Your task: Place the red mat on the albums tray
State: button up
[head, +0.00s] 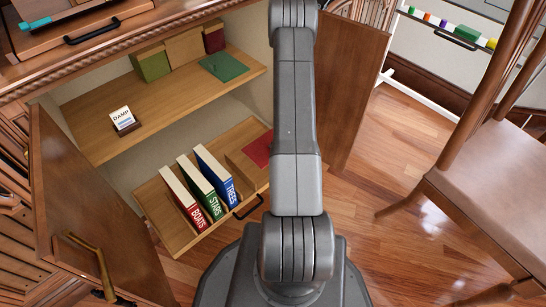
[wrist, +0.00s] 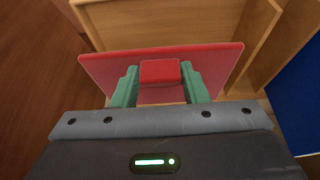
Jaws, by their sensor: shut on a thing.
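The red mat (wrist: 215,62) spans the wrist view, with a red block-shaped grip (wrist: 160,72) on it. My gripper (wrist: 159,78) has its green fingers shut on this grip from both sides. In the head view the red mat (head: 258,150) shows in part at the right end of the albums tray (head: 181,238); my arm hides the rest and my gripper. The tray is a pulled-out wooden one with a dark handle. I cannot tell whether the mat touches the tray floor or hangs just above it.
Red, green and blue albums (head: 201,185) stand in the tray, left of the mat. The shelf above holds a green mat (head: 224,66), a DAMP card (head: 122,119) and boxes (head: 184,47). Open cabinet doors (head: 92,215) flank the tray. A chair (head: 485,165) stands at right.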

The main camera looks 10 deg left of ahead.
notch_tip(320, 180, down, 10)
jog(key=b, duration=0.4)
jog(key=shift+s+r, duration=0.1)
jog(key=shift+r, duration=0.3)
jog(key=o, duration=0.5)
jog(key=shift+f, duration=0.2)
jog(key=o, duration=0.5)
jog(key=shift+c, duration=0.2)
jog(key=shift+r, duration=0.15)
jog(key=shift+d+r, duration=0.1)
jog(key=shift+r, duration=0.2)
jog(key=p+v, duration=0.4)
jog(key=v, duration=0.7)
jog(key=shift+r+p, duration=0.25)
jog(key=shift+p, duration=0.05)
jog(key=shift+s, duration=0.15)
